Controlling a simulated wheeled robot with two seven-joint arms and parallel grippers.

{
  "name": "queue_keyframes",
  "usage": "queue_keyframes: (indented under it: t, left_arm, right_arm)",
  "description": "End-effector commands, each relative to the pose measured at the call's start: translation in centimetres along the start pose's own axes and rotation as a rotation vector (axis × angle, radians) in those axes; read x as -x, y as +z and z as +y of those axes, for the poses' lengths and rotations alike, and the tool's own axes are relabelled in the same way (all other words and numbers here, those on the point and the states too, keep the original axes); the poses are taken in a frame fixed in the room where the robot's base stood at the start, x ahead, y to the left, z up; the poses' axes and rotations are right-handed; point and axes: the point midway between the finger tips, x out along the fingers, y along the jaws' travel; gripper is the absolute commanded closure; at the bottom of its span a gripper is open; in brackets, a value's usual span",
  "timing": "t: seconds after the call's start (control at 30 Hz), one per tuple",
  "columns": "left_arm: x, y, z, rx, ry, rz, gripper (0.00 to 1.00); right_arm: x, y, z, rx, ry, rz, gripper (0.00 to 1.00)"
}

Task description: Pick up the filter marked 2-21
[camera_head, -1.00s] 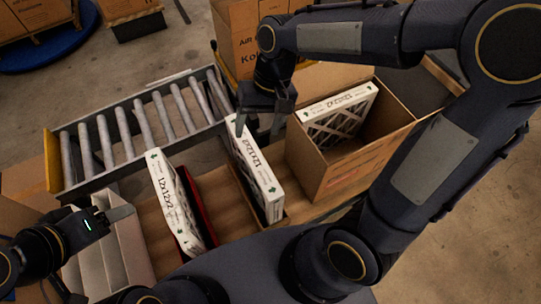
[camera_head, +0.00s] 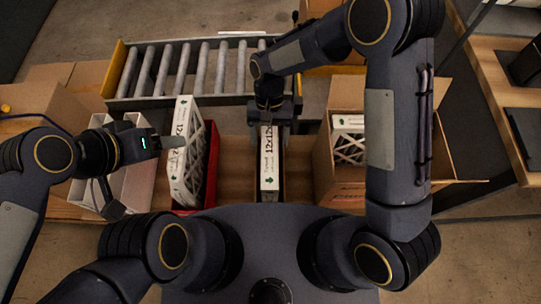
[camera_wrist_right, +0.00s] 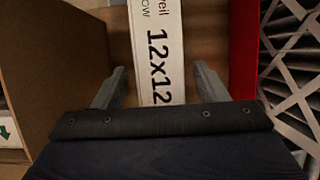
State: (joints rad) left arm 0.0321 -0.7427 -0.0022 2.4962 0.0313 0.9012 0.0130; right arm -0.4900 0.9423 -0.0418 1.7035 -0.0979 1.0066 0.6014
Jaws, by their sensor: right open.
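A white-framed filter (camera_head: 269,170) stands upright on its edge in the middle slot, with "12x12" print on its narrow side. My right gripper (camera_head: 272,122) is over its far end, jaws open. In the right wrist view, the fingers (camera_wrist_right: 158,88) are either side of this filter (camera_wrist_right: 155,45), with gaps on both sides. A second filter (camera_head: 186,150) leans in a red bin (camera_head: 212,160). A third filter (camera_head: 348,145) sits in an open cardboard box, partly hidden by my right arm. I cannot read a 2-21 mark on any. My left gripper (camera_head: 148,178) is open and empty left of the red bin.
A roller conveyor (camera_head: 190,70) runs behind the slots. The cardboard box (camera_head: 330,180) stands close on the right of the middle slot. A white bin (camera_head: 92,190) is at the left, under my left gripper. Wooden shelving (camera_head: 500,90) is at far right.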

Motion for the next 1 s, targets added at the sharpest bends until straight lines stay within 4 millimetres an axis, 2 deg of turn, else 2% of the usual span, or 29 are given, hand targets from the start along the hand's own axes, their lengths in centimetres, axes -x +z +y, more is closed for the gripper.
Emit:
queue_keyframes:
  t: [0.1, 0.2, 1.0]
  left_arm:
    - [0.2, -0.1, 0.1, 0.0, 0.0, 0.0, 0.37]
    - [0.2, -0.1, 0.1, 0.0, 0.0, 0.0, 0.37]
    - [-0.2, 0.1, -0.1, 0.0, 0.0, 0.0, 0.37]
  right_arm:
    - [-1.5, 0.1, 0.0, 0.0, 0.001, -0.002, 0.34]
    - [-2.1, 0.0, 0.0, 0.0, 0.0, 0.0, 0.34]
    - [-2.6, -0.2, 0.0, 0.001, -0.001, 0.001, 0.34]
